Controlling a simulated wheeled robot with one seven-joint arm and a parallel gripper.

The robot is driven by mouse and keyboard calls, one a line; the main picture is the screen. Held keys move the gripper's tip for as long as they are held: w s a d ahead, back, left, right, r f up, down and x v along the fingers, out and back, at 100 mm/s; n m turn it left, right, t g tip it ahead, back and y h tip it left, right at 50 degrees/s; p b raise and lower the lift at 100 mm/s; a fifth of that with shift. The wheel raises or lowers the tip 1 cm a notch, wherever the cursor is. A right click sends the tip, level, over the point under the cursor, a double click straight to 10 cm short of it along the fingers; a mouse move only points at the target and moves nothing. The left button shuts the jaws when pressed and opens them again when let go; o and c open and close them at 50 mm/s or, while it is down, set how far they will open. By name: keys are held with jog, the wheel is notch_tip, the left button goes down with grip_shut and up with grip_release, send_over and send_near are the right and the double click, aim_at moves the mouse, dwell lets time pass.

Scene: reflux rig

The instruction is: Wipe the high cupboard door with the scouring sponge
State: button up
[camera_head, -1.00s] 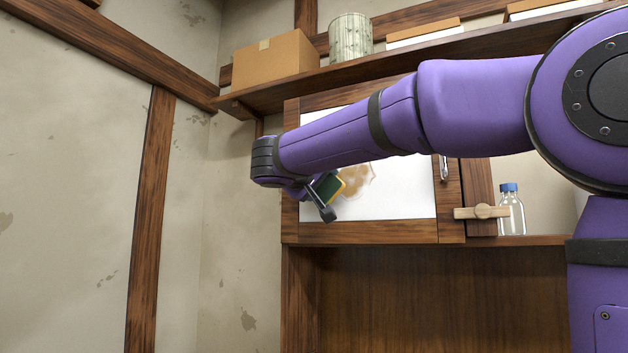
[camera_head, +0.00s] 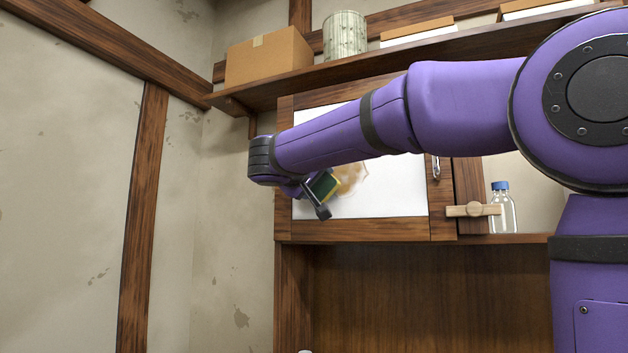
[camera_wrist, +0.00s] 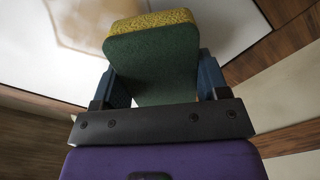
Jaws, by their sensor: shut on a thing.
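The high cupboard door (camera_head: 395,195) has a white panel in a brown wooden frame, with a metal handle (camera_head: 435,168) at its right. A tan-brown stain (camera_head: 350,178) is on the panel; part of it also shows in the wrist view (camera_wrist: 95,22). My gripper (camera_head: 320,192) is shut on the scouring sponge (camera_wrist: 150,60), green on one side and yellow on the other. The yellow side faces the door, just left of the stain in the head view. I cannot tell whether the sponge touches the panel. My arm hides the door's upper part.
A shelf (camera_head: 400,76) above the door bears a cardboard box (camera_head: 268,60) and a patterned tin (camera_head: 344,36). A wooden turn-latch (camera_head: 473,210) and a blue-capped bottle (camera_head: 502,212) are right of the door. The plaster wall is at the left.

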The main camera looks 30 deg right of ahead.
aim_at(334, 177)
jog(key=shift+x, duration=0.9)
jog(key=shift+s, duration=0.1)
jog(key=shift+s+d, duration=1.05)
jog(key=shift+s, duration=0.55)
jog(key=shift+s+d, duration=1.05)
jog(key=shift+s, duration=0.5)
jog(key=shift+s+d, duration=1.05)
jog(key=shift+s, duration=0.55)
jog(key=shift+w+a, duration=1.05)
jog(key=shift+w, duration=0.55)
jog(key=shift+w+a, duration=1)
jog(key=shift+w, duration=0.65)
jog(key=shift+w+a, duration=1.05)
jog(key=shift+w, duration=0.55)
jog(key=shift+r, duration=1.4)
jog(key=shift+s+d, duration=0.6)
jog(key=shift+s, duration=0.2)
jog(key=shift+s+d, duration=0.55)
jog(key=shift+s, duration=0.3)
jog(key=s+d, duration=0.4)
jog(key=s, duration=0.2)
jog(key=shift+s, duration=0.1)
